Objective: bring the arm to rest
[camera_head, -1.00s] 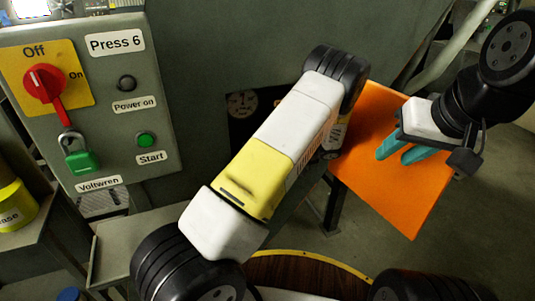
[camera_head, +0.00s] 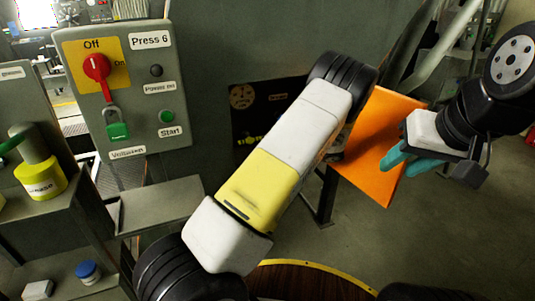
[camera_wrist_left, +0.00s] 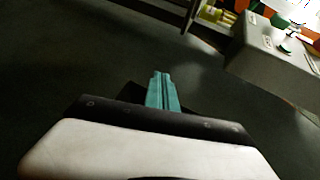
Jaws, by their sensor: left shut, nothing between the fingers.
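My right gripper (camera_head: 408,162) shows at the right of the head view, its teal fingers slightly apart and empty, in front of an orange panel (camera_head: 378,140). I cannot tell whether they touch the panel. My left gripper (camera_wrist_left: 162,92) shows only in the left wrist view, with its teal fingers shut together and nothing between them. One of my arms, white and yellow, crosses the middle of the head view.
A grey control box (camera_head: 120,85) labelled Press 6 has a red switch (camera_head: 97,68), a green padlock (camera_head: 117,128) and a green Start button (camera_head: 166,117). A yellow-banded grease container (camera_head: 40,178) and a blue-capped item (camera_head: 87,271) stand at left.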

